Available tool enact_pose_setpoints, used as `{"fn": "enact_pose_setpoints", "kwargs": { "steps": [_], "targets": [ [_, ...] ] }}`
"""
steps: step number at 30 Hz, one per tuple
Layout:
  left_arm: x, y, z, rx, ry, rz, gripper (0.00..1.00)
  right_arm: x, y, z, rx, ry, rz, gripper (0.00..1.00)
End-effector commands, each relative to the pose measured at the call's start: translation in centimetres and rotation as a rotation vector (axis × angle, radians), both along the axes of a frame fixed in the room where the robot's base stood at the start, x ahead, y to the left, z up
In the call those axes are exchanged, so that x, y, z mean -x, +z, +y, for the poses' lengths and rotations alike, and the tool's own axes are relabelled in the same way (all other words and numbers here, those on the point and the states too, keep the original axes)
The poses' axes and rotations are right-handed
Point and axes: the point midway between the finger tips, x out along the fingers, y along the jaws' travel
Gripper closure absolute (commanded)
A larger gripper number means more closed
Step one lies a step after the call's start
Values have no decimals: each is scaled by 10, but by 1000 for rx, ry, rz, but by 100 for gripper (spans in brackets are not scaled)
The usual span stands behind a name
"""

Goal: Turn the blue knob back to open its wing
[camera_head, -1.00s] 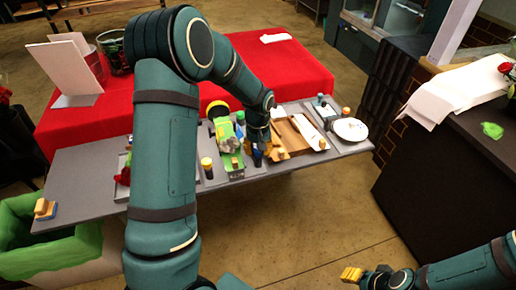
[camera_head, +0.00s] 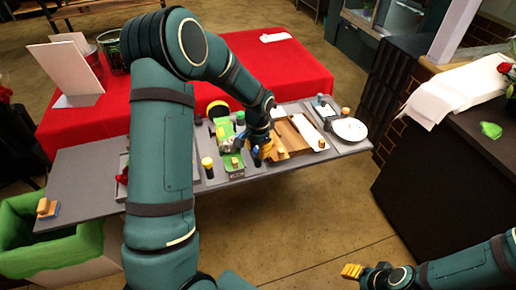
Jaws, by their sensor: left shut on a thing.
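The blue knob (camera_head: 257,156) is a small dark blue upright piece near the front edge of the grey table. My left gripper (camera_head: 264,150) comes down over it from behind and is shut on it. Its orange fingers partly hide the knob. Just left of the knob is a green and grey device (camera_head: 237,172) with a small wooden block on its front part. The arm and gripper cover some of the device's right side, and its wings are too small to make out clearly. My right gripper (camera_head: 352,272), with yellow fingers, is low at the right, away from the table.
A yellow-capped dark bottle (camera_head: 207,167) stands left of the device. A wooden tray (camera_head: 291,138) lies right of my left gripper, and a white plate (camera_head: 350,129) is farther right. The red-covered table (camera_head: 290,70) is behind. A green-lined bin (camera_head: 80,245) is at front left.

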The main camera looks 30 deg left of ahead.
Motion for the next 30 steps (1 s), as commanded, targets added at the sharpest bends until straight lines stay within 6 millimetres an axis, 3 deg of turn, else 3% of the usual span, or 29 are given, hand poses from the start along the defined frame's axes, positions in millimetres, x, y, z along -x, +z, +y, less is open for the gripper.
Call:
{"fn": "enact_pose_setpoints", "kwargs": {
  "steps": [20,21,23,30],
  "targets": [
    [1,-2,-1,1,-62,4,100,0,1,0,0,0,-1,53],
    [1,-2,0,1,-62,4,58,0,1,0,0,0,-1,53],
    [1,-1,0,1,-62,3,37,0,1,0,0,0,-1,53],
    [1,-1,0,0,-61,2,36,0,1,0,0,0,-1,53]
  ]
}}
